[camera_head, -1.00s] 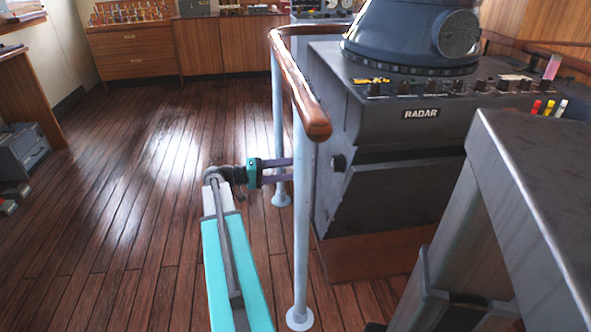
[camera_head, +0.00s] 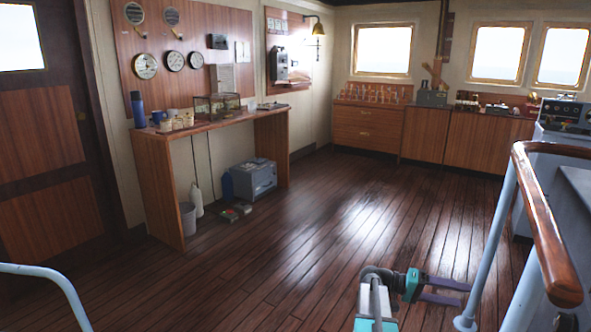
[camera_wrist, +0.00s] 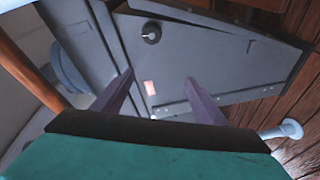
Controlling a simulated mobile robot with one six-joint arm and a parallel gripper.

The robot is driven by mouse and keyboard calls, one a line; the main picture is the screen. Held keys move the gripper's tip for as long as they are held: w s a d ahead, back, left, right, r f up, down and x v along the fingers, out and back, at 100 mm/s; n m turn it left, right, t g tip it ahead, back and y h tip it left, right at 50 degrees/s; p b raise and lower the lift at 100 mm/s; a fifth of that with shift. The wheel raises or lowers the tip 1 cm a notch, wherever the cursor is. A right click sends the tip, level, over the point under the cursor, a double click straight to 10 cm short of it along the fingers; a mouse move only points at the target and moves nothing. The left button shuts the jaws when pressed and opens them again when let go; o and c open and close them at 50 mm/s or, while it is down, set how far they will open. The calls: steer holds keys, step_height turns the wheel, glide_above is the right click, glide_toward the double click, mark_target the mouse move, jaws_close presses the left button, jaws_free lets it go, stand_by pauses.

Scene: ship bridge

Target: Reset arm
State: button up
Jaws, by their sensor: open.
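My gripper (camera_head: 446,292) shows at the bottom right of the head view, on the end of my teal and grey arm. Its two dark purple fingers point right, toward a pale blue railing post, with a gap between them. In the wrist view the fingers (camera_wrist: 163,92) are spread apart with nothing between them. Beyond them is the grey side of a console (camera_wrist: 215,60) with a round dark knob. I cannot tell the exact distance from the fingers to the post.
A wood-topped railing (camera_head: 545,225) with pale blue posts stands at the right. Another pale blue rail (camera_head: 45,272) curves in at the lower left. A wooden desk (camera_head: 162,190) stands along the left wall with a grey box (camera_head: 252,180) beneath. The middle floor is clear.

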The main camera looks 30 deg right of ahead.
steer(key=w+a+f+n+t+p, duration=0.25)
steer(key=w+a+f, duration=0.2)
steer(key=a, duration=0.35)
steer(key=w+a+f+n+t+p, duration=0.1)
steer(key=w+a+f+n+p, duration=0.2)
steer(key=a+f, duration=0.35)
steer(key=w+a+f+n+t+p, duration=0.2)
steer(key=w+a+f+n+p, duration=0.15)
steer(key=a, duration=0.55)
steer(key=s+a+f+n+y+p, duration=0.1)
steer(key=s+a+f+y+p, duration=0.1)
steer(key=a, duration=1)
steer(key=s+a+f+n+t+y+p, duration=0.1)
steer(key=s+a+f+y, duration=0.4)
steer(key=a, duration=0.8)
steer(key=s+a+f+n+t+y+p, duration=0.1)
steer(key=s+a+f+n+y+p, duration=0.1)
steer(key=a+f, duration=0.6)
steer(key=s+a+n+y, duration=0.1)
steer(key=s+a+y, duration=0.1)
steer(key=s+a, duration=0.1)
steer(key=shift+a+f+p, duration=0.2)
steer(key=shift+a+p, duration=0.1)
steer(key=shift+a, duration=0.5)
steer(key=shift+t, duration=0.25)
